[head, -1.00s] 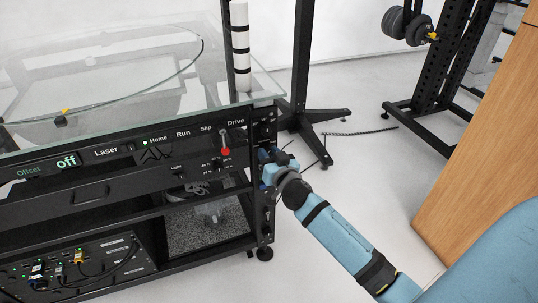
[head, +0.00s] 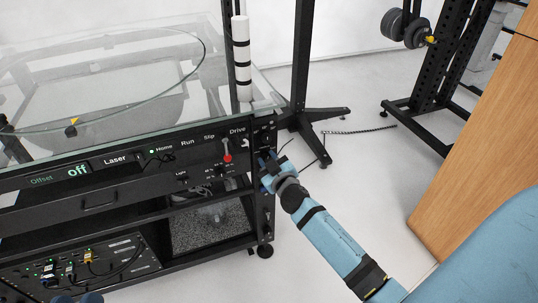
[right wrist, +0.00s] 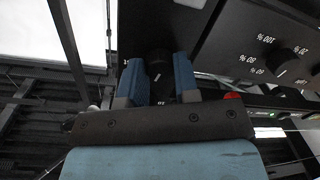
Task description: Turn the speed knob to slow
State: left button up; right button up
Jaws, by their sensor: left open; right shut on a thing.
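The speed knob (right wrist: 157,68) is a dark round knob with a pale pointer line in the right wrist view. My right gripper (right wrist: 158,76) has a blue finger on each side of it and is shut on it. In the head view my right gripper (head: 266,166) is at the right end of the black control panel (head: 130,183), and the arm and gripper hide the knob. Part of a "10" mark shows below the knob in the wrist view. My left gripper (head: 78,299) shows only as two dark blue tips at the bottom left edge, open and away from the panel.
The glass top (head: 130,128) overhangs above.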

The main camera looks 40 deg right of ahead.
jog(key=n+p, duration=0.2)
jog(key=n, duration=0.2)
jog(key=shift+r, duration=0.1)
jog(key=n+p, duration=0.1)
jog(key=n, duration=0.3)
jog(key=shift+a+g+h, duration=0.1)
jog(key=shift+g+h, duration=0.2)
jog(key=shift+h, duration=0.1)
pick_arm(q)
notch_tip(320, 180, down, 8)
jog(key=a+g+y, duration=0.2)
jog(key=g+y, duration=0.1)
jog(key=shift+a+r+g+p, duration=0.2)
jog(key=shift+a+g+p, duration=0.1)
jog(key=shift+a+p, duration=0.05)
pick_arm(e)
jog(key=shift+n, duration=1.3)
pick_arm(q)
jog(key=shift+f, duration=0.1)
pick_arm(e)
jog(key=o, duration=0.9)
pick_arm(q)
jog(key=shift+s, duration=0.15)
pick_arm(e)
jog(key=shift+s, duration=0.1)
